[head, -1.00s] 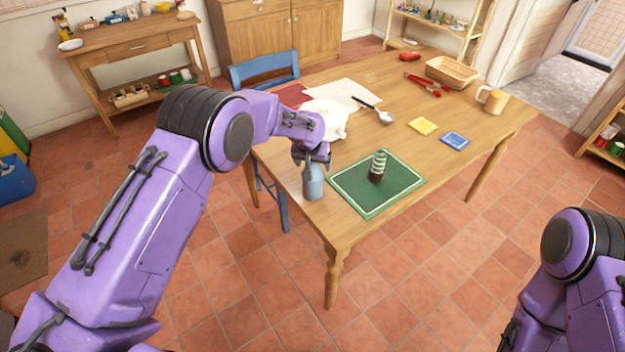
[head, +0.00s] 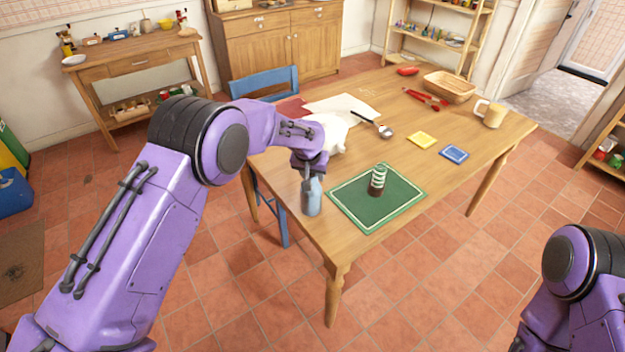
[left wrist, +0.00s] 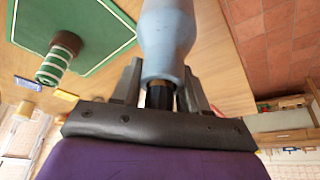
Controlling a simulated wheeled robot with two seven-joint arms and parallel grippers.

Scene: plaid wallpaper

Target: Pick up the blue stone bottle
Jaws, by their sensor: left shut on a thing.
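The blue stone bottle (head: 312,199) stands upright at the near left edge of the wooden table, left of the green mat. My left gripper (head: 312,178) comes down on it from above and is shut on its neck. In the left wrist view the bottle (left wrist: 167,45) shows pale blue, with its dark neck between the two fingers of the gripper (left wrist: 160,88). I cannot tell whether its base touches the table. My right gripper is out of view; only part of my right arm shows at the lower right.
A green mat (head: 350,212) with a dark and green-striped bottle (head: 377,180) lies right of the blue bottle. A white object (head: 335,135) stands behind my left gripper. A spoon, yellow and blue tiles, a mug (head: 491,114) and a basket (head: 450,86) lie farther off.

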